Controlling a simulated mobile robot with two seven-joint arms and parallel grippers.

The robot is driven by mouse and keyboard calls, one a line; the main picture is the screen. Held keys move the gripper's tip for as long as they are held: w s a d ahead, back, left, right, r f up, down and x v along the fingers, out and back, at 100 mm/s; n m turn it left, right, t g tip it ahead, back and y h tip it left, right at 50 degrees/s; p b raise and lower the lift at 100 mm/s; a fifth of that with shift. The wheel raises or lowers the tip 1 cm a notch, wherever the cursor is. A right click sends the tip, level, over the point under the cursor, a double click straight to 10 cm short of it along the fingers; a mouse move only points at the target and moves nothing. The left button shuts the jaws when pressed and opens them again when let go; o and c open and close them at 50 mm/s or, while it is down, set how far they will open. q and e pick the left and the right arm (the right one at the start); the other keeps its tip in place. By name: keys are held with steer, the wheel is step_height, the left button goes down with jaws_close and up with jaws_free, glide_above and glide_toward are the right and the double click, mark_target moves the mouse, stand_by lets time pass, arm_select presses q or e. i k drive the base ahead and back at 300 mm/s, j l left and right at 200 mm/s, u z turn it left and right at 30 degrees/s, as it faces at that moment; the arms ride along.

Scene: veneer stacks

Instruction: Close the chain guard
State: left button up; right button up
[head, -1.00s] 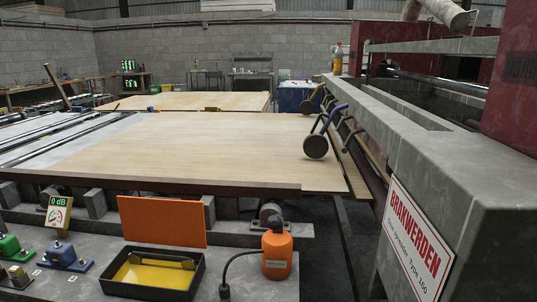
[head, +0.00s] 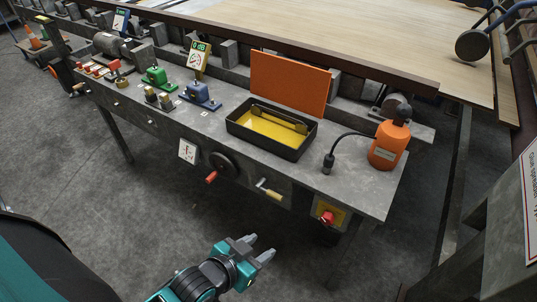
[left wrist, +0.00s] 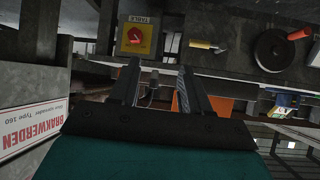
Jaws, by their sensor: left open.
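An orange flat panel (head: 288,83), which looks like the chain guard, stands upright, raised along the back edge of a black open box (head: 240,130). The box has a yellow inside with a dark bar across it and sits on the grey bench top. My left gripper (head: 257,248) is open and empty, low in front of the bench, below and apart from the panel and box. In the left wrist view its two fingers (left wrist: 158,72) point at the bench front with nothing between them. An orange patch shows there behind the right finger. My right gripper is not in view.
The bench front carries a red knob on a yellow plate (head: 328,216), a wooden-handled lever (head: 270,191) and a black handwheel (head: 222,165). An orange bottle-like unit (head: 387,145) with a black cable stands right of the box. Blue (head: 201,94) and green (head: 157,77) devices stand left. Floor in front is clear.

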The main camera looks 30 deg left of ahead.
mark_target(300, 86)
steer(key=i+j, duration=0.1)
steer(key=j, duration=0.3)
steer(key=i+j, duration=0.1)
steer(key=j, duration=0.35)
steer(key=i+j, duration=0.1)
steer(key=j, duration=0.3)
steer(key=i+j, duration=0.1)
steer(key=j, duration=0.3)
